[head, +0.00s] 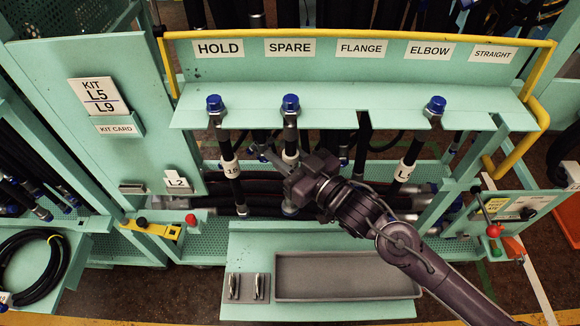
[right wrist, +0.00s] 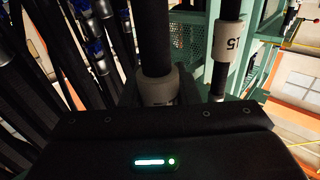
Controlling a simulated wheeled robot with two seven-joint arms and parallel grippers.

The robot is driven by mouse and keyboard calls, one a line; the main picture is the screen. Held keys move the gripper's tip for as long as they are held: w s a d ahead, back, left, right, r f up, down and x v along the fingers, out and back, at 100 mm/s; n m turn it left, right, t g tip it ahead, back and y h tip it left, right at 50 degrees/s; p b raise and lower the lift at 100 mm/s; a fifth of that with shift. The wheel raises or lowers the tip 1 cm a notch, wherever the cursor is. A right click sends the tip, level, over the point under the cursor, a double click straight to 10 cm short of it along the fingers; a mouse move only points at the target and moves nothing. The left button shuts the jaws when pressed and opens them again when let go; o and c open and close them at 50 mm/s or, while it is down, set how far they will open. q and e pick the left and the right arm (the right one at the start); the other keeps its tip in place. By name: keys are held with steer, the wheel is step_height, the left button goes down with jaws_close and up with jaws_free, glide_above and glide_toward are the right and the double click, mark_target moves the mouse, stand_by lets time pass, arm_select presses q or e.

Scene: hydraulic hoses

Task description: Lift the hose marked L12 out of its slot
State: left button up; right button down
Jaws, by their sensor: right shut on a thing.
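Three blue-capped hoses hang in the slots of the green rack shelf (head: 330,117). My right gripper (head: 283,166) is shut on the middle hose (head: 290,140), below the SPARE label, around its white tag. The hose's blue cap (head: 290,103) sits at the shelf edge. In the right wrist view the held hose (right wrist: 153,40) stands between the fingers, with its white tag (right wrist: 159,88) low between them; its marking cannot be read. I cannot confirm from the frames that it is L12. My left gripper is not in view.
A left hose (head: 225,150) tagged 15 or L5 hangs under HOLD, and a right hose (head: 413,150) under ELBOW. The FLANGE slot (head: 363,112) is empty. A grey tray (head: 340,290) lies below. A yellow rail (head: 360,34) frames the rack.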

steer(key=shift+r, duration=0.1)
steer(key=s+p, duration=0.5)
steer(key=s, duration=1.3)
steer(key=shift+r, duration=0.3)
steer(key=shift+w, duration=0.1)
